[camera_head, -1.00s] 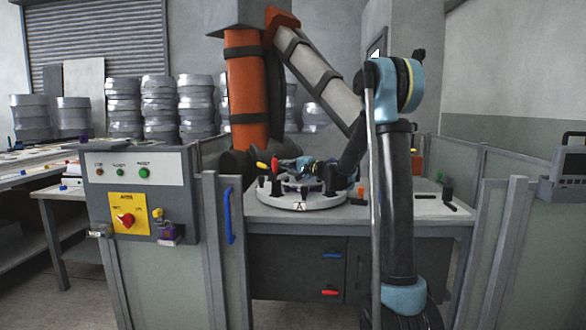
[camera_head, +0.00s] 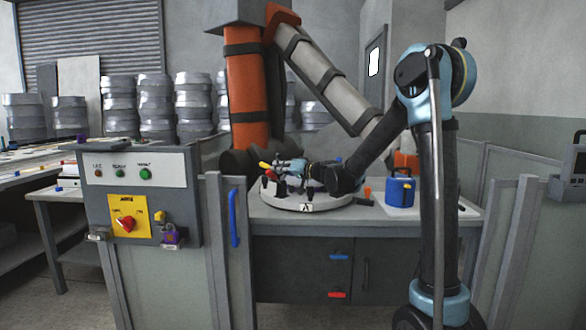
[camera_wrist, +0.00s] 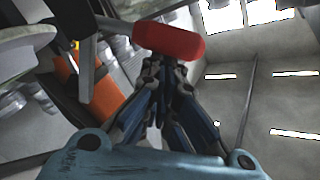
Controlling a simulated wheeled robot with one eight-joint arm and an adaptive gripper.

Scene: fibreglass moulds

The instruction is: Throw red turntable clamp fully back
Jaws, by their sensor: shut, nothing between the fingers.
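The white turntable (camera_head: 285,203) sits on the bench, with its "A" label facing front. The red clamp handle (camera_wrist: 170,43) lies across the top of the wrist view, tilted, right at my fingertips. In the wrist view it covers the ends of the fingers, so I cannot tell whether they touch. My gripper (camera_wrist: 163,70) is shut and empty. In the head view my gripper (camera_head: 277,165) is over the turntable's left part, beside the yellow handle (camera_head: 264,166); the red handle is not clear there.
A blue container (camera_head: 400,190) stands on the bench right of the turntable. An orange post-like arm (camera_head: 247,90) rises behind. A control panel (camera_head: 138,195) and fence panels stand in front. Dark clamp parts stand around the turntable.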

